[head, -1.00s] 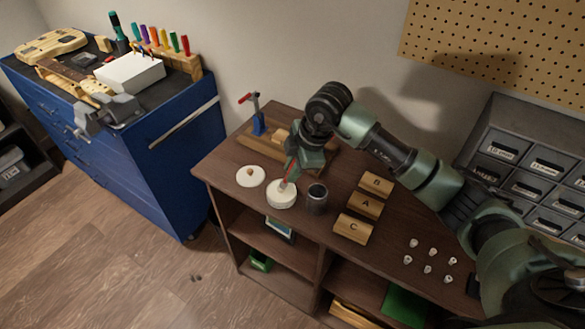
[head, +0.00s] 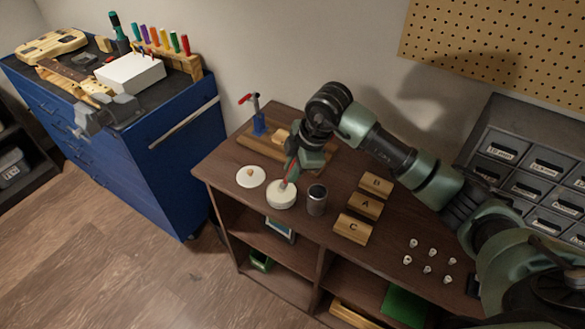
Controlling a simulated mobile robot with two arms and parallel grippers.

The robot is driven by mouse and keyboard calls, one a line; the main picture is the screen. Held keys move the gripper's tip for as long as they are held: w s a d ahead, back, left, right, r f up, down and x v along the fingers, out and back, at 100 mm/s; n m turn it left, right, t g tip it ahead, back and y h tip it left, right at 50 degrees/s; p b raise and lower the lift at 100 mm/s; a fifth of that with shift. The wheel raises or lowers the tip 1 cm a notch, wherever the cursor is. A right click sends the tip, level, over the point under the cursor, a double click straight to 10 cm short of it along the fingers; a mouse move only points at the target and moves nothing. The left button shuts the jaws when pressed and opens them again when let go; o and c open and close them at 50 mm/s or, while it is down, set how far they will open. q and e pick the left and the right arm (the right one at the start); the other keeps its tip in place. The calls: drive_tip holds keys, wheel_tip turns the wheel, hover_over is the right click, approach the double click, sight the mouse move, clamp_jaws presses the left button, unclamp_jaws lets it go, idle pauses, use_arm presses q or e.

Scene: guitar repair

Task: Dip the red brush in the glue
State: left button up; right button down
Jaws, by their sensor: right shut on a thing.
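My right gripper (head: 290,172) is shut on the red brush (head: 292,170), of which only a little red shows between the fingers. The brush points down at the round white glue pot (head: 281,198) on the brown workbench. Its lower end is at the pot's open top; how deep it reaches inside I cannot tell. A round white lid (head: 249,180) with a small knob lies on the bench to the left of the pot. My left gripper is not in view.
A dark metal can (head: 316,204) stands close to the right of the pot. Wooden blocks marked B (head: 375,184), A (head: 364,206) and C (head: 352,228) lie farther right. A wooden board (head: 262,147) with a blue, red-handled clamp (head: 257,120) is behind.

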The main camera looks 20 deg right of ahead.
drive_tip(key=shift+r+p, duration=2.3)
drive_tip(key=shift+r, duration=1.1)
